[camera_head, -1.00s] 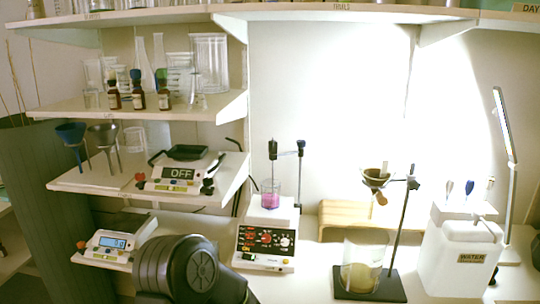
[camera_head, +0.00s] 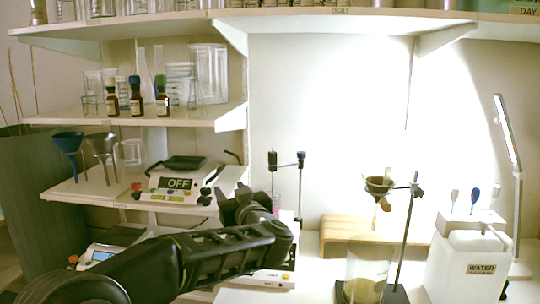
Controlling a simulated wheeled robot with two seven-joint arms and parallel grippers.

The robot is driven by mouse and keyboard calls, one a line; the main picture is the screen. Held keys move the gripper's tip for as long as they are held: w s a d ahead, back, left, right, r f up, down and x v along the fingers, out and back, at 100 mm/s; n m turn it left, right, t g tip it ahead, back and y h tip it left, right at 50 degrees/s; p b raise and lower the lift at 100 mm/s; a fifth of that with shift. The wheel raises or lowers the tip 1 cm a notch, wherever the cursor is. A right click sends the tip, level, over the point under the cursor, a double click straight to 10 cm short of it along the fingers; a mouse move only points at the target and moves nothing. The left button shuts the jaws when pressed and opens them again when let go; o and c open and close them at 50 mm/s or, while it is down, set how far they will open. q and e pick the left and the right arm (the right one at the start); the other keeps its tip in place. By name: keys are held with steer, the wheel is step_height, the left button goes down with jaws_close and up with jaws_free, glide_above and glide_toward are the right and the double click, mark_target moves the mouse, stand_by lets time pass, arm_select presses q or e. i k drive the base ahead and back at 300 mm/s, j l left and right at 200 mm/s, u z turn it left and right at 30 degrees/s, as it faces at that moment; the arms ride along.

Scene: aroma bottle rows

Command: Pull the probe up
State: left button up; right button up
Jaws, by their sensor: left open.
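The probe (camera_head: 272,161) is a thin upright rod with a black top, beside a stand rod with a dark clamp (camera_head: 301,157). Its lower end goes down toward a small beaker of pink liquid (camera_head: 277,202), which my arm partly hides. The stirrer hot plate (camera_head: 280,277) under the beaker is mostly covered by my arm. My left gripper (camera_head: 245,202) is open, just left of the beaker and below the probe's top, and appears empty. Its fingertips are hard to make out against the dark wrist. My right gripper is not in view.
A scale marked OFF (camera_head: 178,184) sits on the shelf to the left, close to my gripper. Right of the stirrer are a wooden stand (camera_head: 338,230), a large beaker (camera_head: 366,262), a funnel stand (camera_head: 405,235) and a white water tank (camera_head: 465,265).

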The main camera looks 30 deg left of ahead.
mark_target(272, 155)
steer(key=i, duration=1)
